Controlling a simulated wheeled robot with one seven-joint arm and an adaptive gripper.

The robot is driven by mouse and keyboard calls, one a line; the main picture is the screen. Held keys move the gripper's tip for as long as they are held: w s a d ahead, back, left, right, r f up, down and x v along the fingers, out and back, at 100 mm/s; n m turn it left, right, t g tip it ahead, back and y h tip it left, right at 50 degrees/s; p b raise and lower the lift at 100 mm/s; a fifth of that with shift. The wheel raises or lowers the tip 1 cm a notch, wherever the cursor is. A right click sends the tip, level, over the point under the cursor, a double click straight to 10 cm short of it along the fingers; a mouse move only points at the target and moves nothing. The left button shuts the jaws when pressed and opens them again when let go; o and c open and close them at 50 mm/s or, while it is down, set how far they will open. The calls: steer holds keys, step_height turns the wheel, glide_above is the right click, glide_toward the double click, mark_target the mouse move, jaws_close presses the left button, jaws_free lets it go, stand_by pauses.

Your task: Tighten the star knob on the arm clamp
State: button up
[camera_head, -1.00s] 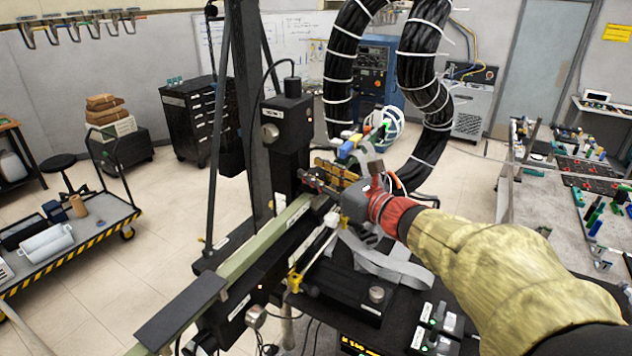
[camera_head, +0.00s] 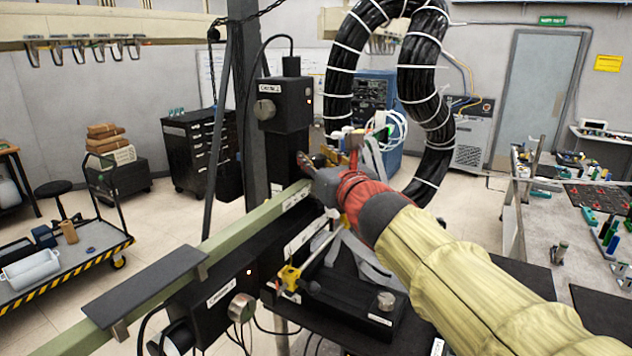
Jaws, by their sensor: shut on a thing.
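My gripper (camera_head: 308,164) is at the end of my arm, beside the lower part of the dark upright carriage (camera_head: 285,108) and just above the pale green rail (camera_head: 225,243). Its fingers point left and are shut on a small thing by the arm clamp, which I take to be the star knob. The knob's shape is hidden behind the fingers and wrist, and the clamp itself is mostly hidden too. I cannot tell how tight the knob is.
A thick black cable loop (camera_head: 340,80) with white ties hangs behind my gripper. A lower carriage (camera_head: 225,285) with a round silver knob (camera_head: 241,307) sits below the rail. A yellow clamp (camera_head: 290,277) is under my wrist. A cart (camera_head: 95,265) stands left and a cluttered bench (camera_head: 545,230) right.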

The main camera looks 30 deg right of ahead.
mark_target(315, 162)
steer(key=shift+f+m+h+b, duration=0.15)
steer(key=shift+m+h+b, duration=0.6)
steer(key=shift+b, duration=1.45)
steer(key=h+b, duration=0.1)
steer(key=b, duration=0.2)
steer(key=m+g+h+b, duration=0.1)
steer(key=h+b, duration=0.1)
steer(key=b, duration=0.2)
steer(key=shift+a+m, duration=0.1)
steer(key=shift+m, duration=0.15)
steer(key=shift+m+g+h+b, duration=0.9)
steer(key=shift+m+h+b, duration=0.3)
steer(key=shift+h+b, duration=0.55)
steer(key=o, duration=1.1)
steer(key=shift+o, duration=0.4)
steer(key=shift+v, duration=3.95)
steer(key=shift+s, duration=0.15)
